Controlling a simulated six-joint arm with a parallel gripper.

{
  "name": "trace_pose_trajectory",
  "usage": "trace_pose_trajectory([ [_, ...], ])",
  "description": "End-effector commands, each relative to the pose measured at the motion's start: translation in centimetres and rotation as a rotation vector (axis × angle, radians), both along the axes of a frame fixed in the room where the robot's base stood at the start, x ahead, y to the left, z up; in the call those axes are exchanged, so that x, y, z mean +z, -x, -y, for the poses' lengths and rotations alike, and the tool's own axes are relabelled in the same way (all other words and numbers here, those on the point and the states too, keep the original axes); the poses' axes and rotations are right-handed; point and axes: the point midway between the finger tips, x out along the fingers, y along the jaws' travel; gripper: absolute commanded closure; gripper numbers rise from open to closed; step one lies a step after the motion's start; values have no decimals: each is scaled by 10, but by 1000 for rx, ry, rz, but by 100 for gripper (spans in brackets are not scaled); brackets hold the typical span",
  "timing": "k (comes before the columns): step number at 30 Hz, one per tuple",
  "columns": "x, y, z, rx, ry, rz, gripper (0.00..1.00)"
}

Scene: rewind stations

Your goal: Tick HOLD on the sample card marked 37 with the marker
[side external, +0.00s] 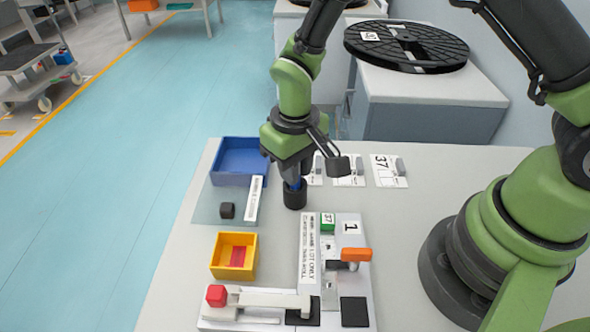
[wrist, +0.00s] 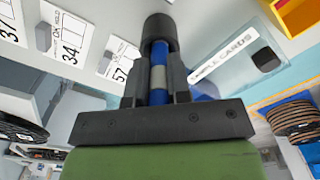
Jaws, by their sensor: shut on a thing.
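My gripper (side external: 291,178) points down over the table and is shut on the blue marker (side external: 297,184). The marker also shows between the fingers in the wrist view (wrist: 158,70), with a pale band. Its lower end is inside a black cylindrical holder (side external: 295,197), also at the top of the wrist view (wrist: 160,32). The card marked 37 (side external: 384,177) lies right of the holder, with a grey block at its edge; it also shows in the wrist view (wrist: 10,22), cut off. Cards 34 (wrist: 66,42) and 57 (wrist: 116,68) lie in the same row.
A "sample cards" strip (side external: 255,200) and a small dark block (side external: 227,210) lie left of the holder. A blue tray (side external: 240,142) and yellow bin (side external: 251,270) stand nearby. A panel with an orange handle (side external: 356,254) is in front.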

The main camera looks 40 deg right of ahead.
Motion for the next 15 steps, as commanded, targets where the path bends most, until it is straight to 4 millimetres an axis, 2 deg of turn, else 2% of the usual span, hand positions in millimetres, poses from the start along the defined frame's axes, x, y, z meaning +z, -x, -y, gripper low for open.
trace_pose_trajectory([
  [12,77,-1,0,0,-1,6,100],
  [15,89,0,4,-2,1,3,100],
])
